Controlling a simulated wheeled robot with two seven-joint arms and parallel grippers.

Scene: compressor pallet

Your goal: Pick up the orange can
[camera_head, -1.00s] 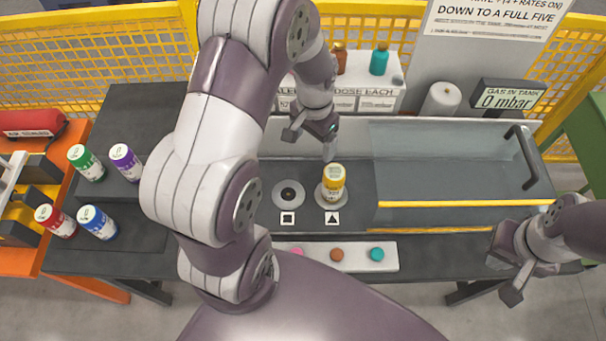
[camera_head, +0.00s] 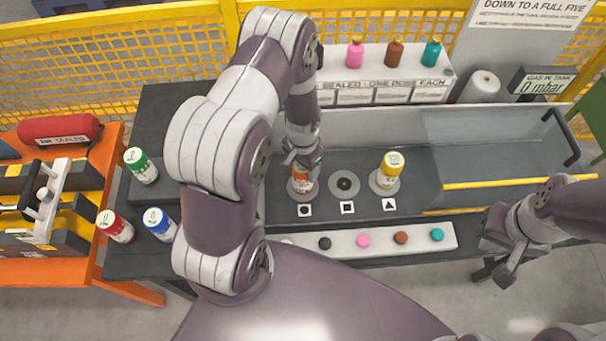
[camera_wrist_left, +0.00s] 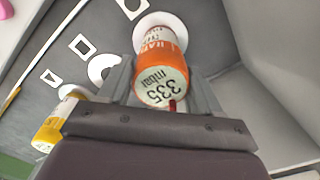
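The orange can (camera_head: 304,184) stands on the leftmost round pad, behind the circle mark. My left gripper (camera_head: 303,162) is over it from above and hides its top in the head view. In the left wrist view the orange can (camera_wrist_left: 162,70) is between the two fingers, with "335 mbar" on its near end and its far end at a white disc. The fingers lie along both sides of it; I cannot tell whether they press on it. My right gripper (camera_head: 500,243) is open and empty at the right, in front of the bench.
A yellow can (camera_head: 391,170) stands on the triangle pad; the square pad (camera_head: 345,184) between is empty. Green (camera_head: 142,166), red (camera_head: 115,226) and blue (camera_head: 159,223) cans are at the left. A button strip (camera_head: 370,241) is in front, a clear-walled tank (camera_head: 490,150) at the right.

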